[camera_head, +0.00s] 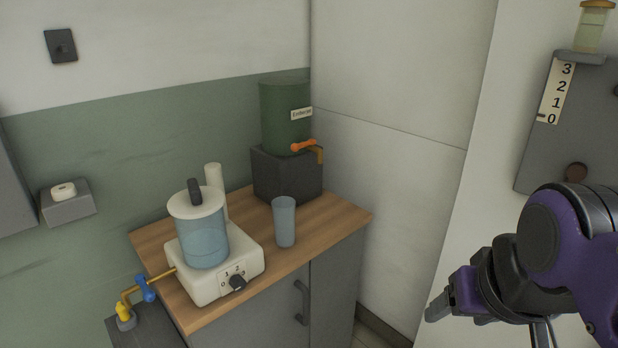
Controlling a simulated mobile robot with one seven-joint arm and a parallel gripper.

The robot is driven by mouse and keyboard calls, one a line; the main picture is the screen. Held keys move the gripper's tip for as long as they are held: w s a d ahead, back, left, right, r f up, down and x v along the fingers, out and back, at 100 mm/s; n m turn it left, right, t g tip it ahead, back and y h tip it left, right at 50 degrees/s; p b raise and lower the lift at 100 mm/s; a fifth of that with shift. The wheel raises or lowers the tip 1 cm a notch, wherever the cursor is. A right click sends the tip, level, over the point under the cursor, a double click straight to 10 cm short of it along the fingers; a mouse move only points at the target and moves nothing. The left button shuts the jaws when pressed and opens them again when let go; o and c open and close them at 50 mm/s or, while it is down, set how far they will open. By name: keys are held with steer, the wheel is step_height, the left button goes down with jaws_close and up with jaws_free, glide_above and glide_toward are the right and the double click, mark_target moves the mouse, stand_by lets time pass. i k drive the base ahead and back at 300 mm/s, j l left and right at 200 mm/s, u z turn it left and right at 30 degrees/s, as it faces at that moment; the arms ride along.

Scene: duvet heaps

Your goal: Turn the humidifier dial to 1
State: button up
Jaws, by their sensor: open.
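The humidifier (213,278) is a white box with a lidded, see-through bluish tank on top and a white spout behind. It stands on the left part of the wooden cabinet top. Its black dial (237,283) is on the front face, with small numerals, seemingly 1 and 2, on the panel above it. The dial's pointer is too small to read. My gripper (438,305) is at the lower right, open and pointing left. It is well to the right of the dial, apart from it and touching nothing I can see.
A clear bluish cup (284,222) stands right of the humidifier. Behind it, a green dispenser (285,118) with an orange-handled tap (304,146) sits on a dark block. A blue valve (145,288) is on a brass pipe at left. A grey panel numbered 0 to 3 (587,125) is at right.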

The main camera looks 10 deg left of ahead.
mark_target(237, 282)
steer(key=j+u, duration=0.15)
steer(key=u, duration=1)
steer(key=i+j+z, duration=0.1)
steer(key=j+z, duration=0.7)
steer(key=i+j+z, duration=0.1)
steer(key=j+z, duration=0.3)
steer(key=j, duration=0.15)
steer(key=l, duration=0.25)
